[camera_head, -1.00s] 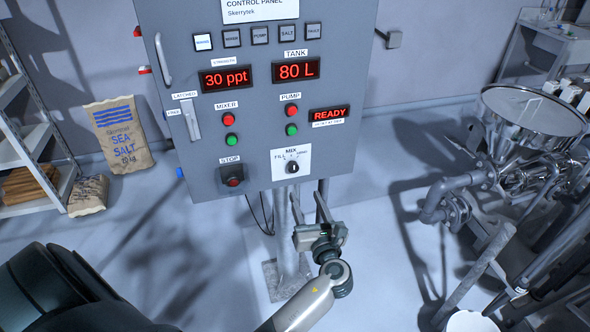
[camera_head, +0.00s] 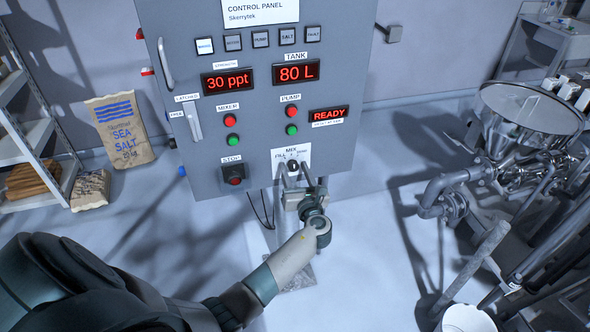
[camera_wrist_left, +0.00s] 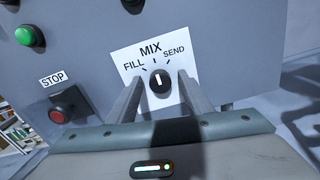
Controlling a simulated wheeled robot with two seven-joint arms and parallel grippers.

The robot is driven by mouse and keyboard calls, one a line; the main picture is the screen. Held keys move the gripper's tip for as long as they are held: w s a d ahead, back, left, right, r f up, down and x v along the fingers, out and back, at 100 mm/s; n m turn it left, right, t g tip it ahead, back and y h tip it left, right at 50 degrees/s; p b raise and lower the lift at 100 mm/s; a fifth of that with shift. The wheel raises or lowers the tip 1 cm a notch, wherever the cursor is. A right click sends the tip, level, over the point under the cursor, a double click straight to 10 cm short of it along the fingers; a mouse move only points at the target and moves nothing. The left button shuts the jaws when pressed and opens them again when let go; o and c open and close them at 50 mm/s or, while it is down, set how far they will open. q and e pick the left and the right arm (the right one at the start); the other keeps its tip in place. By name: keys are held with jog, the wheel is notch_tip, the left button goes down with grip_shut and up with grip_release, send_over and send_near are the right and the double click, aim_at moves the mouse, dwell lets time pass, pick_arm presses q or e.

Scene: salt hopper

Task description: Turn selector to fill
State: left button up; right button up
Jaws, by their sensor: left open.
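The selector (camera_wrist_left: 160,80) is a black round knob with a white mark on a white plate labelled FILL, MIX and SEND. Its mark points up towards MIX in the left wrist view. In the head view the selector (camera_head: 293,165) sits low on the grey control panel (camera_head: 255,120). My left gripper (camera_head: 294,168) is open, its two fingers reaching up to either side of the knob. In the left wrist view the fingers (camera_wrist_left: 160,86) flank the knob, with gaps visible beside it. I cannot tell how deep they reach around it. My right gripper is not in view.
The red STOP button (camera_head: 235,181) is left of the selector. Green and red mixer and pump buttons sit above. The displays read 30 ppt, 80 L and READY. A salt sack (camera_head: 122,131) leans on the wall at left; a hopper (camera_head: 531,108) stands at right.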

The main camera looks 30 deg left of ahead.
pick_arm(q)
jog(key=c, duration=1.1)
jog(key=shift+o, duration=0.2)
